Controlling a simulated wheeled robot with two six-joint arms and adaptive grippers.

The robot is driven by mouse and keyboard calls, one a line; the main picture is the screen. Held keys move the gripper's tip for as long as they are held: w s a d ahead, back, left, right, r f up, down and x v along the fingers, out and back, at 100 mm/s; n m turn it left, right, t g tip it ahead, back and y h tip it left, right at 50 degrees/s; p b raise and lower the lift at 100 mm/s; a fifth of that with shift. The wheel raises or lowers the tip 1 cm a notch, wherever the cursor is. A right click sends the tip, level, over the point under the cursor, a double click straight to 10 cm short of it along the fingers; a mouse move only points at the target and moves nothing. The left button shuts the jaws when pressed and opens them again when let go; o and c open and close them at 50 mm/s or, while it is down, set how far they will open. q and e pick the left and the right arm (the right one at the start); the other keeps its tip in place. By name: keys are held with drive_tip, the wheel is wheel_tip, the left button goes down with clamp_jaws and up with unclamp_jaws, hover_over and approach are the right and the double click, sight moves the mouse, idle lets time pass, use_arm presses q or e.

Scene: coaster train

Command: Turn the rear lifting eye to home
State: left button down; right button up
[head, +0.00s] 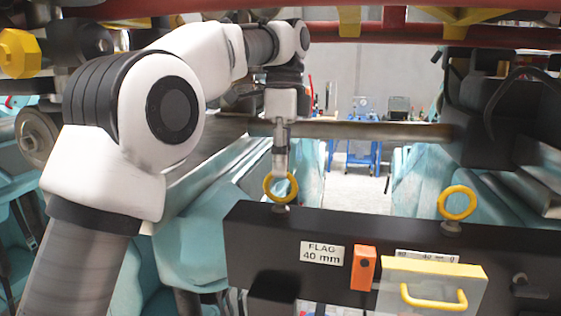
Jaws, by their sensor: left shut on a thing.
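Two yellow ring-shaped lifting eyes stand on top of a long black beam (250,245). The left lifting eye (268,190) stands upright with its opening roughly facing me. The right lifting eye (443,203) stands on a grey base, also upright and free. I cannot tell from this view which one is marked rear. My left gripper (281,172) points straight down and is shut on the left lifting eye, covering part of its ring. My right gripper is not in view.
The beam's front carries a "FLAG 40 mm" label (322,253), an orange block (363,268) and a clear box with a yellow handle (434,302). Teal seats (190,250) lie behind and below. Red and yellow bars (400,28) cross overhead. A blue cart (362,150) stands far back.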

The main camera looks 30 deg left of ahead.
use_arm(q)
drive_tip(key=shift+r, duration=0.15)
idle(0.3)
drive_tip(key=c, duration=1.2)
unclamp_jaws()
